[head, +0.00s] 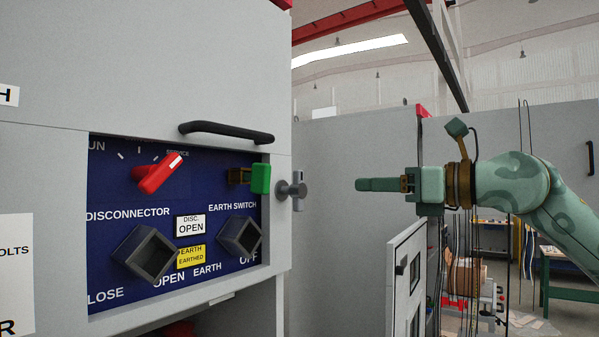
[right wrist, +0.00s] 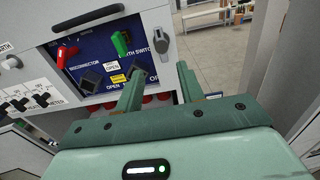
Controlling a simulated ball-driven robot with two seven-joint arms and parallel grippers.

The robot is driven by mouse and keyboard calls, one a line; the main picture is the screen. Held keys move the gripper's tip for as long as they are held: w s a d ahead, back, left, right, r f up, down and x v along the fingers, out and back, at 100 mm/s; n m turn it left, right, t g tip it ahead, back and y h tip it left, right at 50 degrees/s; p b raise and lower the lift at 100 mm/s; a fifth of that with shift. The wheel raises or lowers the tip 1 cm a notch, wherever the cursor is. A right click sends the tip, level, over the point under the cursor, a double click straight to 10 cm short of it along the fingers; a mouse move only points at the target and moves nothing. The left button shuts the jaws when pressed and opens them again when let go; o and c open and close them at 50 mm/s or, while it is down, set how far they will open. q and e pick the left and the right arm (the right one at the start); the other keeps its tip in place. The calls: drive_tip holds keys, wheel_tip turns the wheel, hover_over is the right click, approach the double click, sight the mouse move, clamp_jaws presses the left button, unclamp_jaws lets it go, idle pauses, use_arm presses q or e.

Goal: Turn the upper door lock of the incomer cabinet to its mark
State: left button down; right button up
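The upper door lock (head: 292,190) is a grey round boss with a light grey upright handle on the right edge of the incomer cabinet (head: 215,60), beside the blue panel. It also shows in the right wrist view as a grey handle (right wrist: 159,41) above the gripper. My right gripper (head: 360,184) is to the right of the lock, at about its height, with a clear gap between them. In the right wrist view its two fingers (right wrist: 159,84) are apart with nothing between them. I cannot make out the lock's mark. My left gripper is not in view.
The blue panel (head: 110,190) carries a red selector (head: 157,174), a green-headed key (head: 260,178) close to the lock, and two dark square sockets. A black bar handle (head: 227,132) juts out above. An open grey door (head: 405,280) stands below my right arm.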

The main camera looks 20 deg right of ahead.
sight(302, 184)
drive_tip(key=p+x, duration=0.6)
drive_tip(key=x, duration=0.9)
drive_tip(key=shift+w+a+r, duration=0.1)
drive_tip(key=shift+w+a, duration=0.05)
drive_tip(key=shift+w, duration=0.1)
drive_tip(key=shift+w+a, duration=0.2)
drive_tip(key=shift+w, duration=0.05)
clamp_jaws()
